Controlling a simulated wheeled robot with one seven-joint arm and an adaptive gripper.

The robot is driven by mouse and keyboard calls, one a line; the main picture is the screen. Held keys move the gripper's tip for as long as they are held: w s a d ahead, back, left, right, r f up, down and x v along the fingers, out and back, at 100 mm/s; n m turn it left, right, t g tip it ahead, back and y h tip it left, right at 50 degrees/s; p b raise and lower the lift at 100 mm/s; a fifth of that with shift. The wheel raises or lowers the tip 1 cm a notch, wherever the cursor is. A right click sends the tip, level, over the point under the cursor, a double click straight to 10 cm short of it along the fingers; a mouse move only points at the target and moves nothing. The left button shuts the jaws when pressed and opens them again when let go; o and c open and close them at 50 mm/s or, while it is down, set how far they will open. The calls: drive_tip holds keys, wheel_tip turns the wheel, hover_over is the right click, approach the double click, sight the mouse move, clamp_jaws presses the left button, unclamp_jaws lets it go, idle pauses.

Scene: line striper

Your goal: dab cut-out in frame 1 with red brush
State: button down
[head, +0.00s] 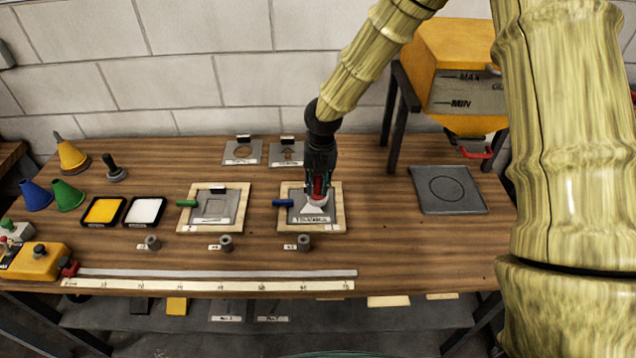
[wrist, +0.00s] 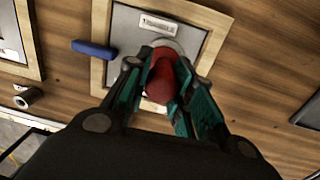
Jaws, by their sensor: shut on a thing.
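My gripper (head: 319,180) is shut on the red brush (wrist: 162,76) and holds it over the right-hand wooden frame (head: 337,190). In the wrist view the brush stands between my fingertips (wrist: 162,70), with its round pale end at the grey plate (wrist: 128,40) of that frame. I cannot tell whether it touches. A pale triangular cut-out (head: 309,211) shows partly beneath the brush in the head view. The plate has a blue handle (head: 282,203) on its left and a label. The left-hand wooden frame (head: 243,192) holds a plate with a square outline and a green handle (head: 186,203). I cannot read a frame number.
Left are a yellow pad (head: 103,210), a white pad (head: 145,211) and several cones. Small grey cylinders (head: 304,242) stand in front of the frames. Two spare plates (head: 241,152) lie behind. A grey plate with a circle (head: 447,189) lies right, below a yellow hopper (head: 455,60).

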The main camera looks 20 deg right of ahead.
sight(318, 177)
drive_tip(key=shift+f, duration=0.45)
idle(0.3)
idle(0.4)
drive_tip(key=shift+r+p, duration=1.35)
drive_tip(key=shift+r, duration=0.95)
drive_tip(key=shift+d+f, duration=0.1)
